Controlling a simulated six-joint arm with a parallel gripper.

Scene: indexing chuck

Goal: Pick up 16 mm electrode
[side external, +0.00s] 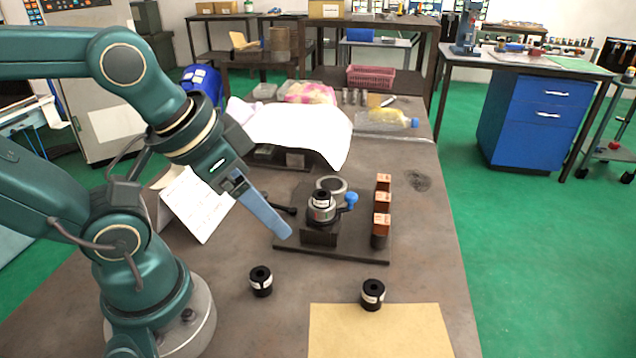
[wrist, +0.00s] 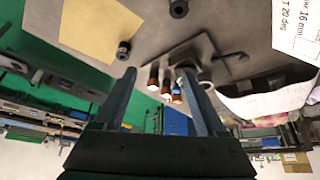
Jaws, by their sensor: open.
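Three copper-coloured electrode blocks on dark bases stand in a row on the right of a dark plate: a far one (side external: 383,182), a middle one (side external: 382,202) and a near one (side external: 381,224). Their markings are too small to read, so I cannot tell which is 16 mm. In the wrist view the electrodes (wrist: 153,80) show between the fingers, farther off. My gripper (side external: 288,235) is open and empty, pointing down left of the chuck (side external: 321,210), apart from the electrodes. Its fingers also show in the wrist view (wrist: 158,72).
The chuck has a blue-knobbed handle (side external: 351,199). Two black cylinders with white marks (side external: 261,281) (side external: 372,294) stand at the front, near a tan sheet (side external: 380,332). A printed card (side external: 192,203) stands at left.

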